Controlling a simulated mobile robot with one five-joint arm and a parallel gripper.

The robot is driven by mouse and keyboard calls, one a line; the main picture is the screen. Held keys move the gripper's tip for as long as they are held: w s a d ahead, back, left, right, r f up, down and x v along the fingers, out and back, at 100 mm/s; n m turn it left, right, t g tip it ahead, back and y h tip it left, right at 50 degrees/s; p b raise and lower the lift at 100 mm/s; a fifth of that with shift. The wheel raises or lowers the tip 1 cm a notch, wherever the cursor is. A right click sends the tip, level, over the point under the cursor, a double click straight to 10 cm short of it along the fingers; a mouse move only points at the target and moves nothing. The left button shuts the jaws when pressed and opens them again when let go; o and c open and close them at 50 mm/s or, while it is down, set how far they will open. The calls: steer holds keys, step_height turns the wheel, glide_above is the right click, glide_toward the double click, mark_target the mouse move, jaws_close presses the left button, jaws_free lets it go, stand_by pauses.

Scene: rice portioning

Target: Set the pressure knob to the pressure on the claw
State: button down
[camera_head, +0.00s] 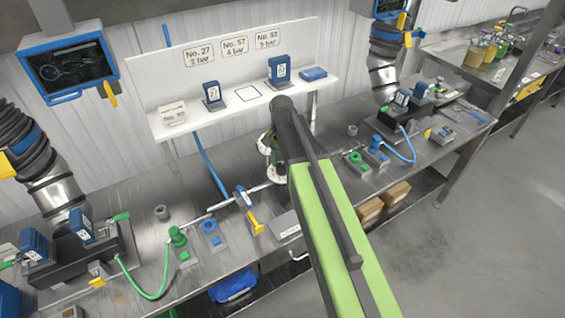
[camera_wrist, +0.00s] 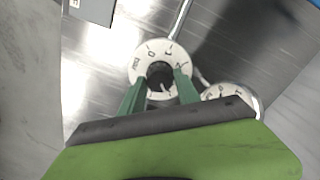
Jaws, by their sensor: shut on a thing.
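The pressure knob (camera_wrist: 160,88) is dark and sits in the middle of a round white dial (camera_wrist: 145,56) with black figures around its rim. The two green fingers of my gripper (camera_wrist: 161,92) stand on either side of the knob and are shut on it. A second white dial (camera_wrist: 245,92) lies just to the right, partly hidden by my gripper. In the head view, the white dials (camera_head: 264,146) show in part beside my green arm. Blue claws (camera_head: 212,92) and (camera_head: 279,68) stand on the white shelf with number tags. The knob's exact setting is too small to tell.
Signs (camera_head: 235,47) above the shelf pair numbers with bar values. The steel bench (camera_head: 150,240) carries blue claws on black bases, green and blue buttons, hoses and a yellow-handled valve (camera_head: 255,222). A blue-framed screen (camera_head: 70,64) hangs at the upper left. Open floor lies at right.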

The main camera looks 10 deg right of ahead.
mark_target(282, 165)
stand_by(0.4)
steer(key=c, duration=0.9)
jaws_free()
step_height(282, 165, up, 17)
steer(key=p, duration=1.7)
steer(key=shift+r, duration=0.15)
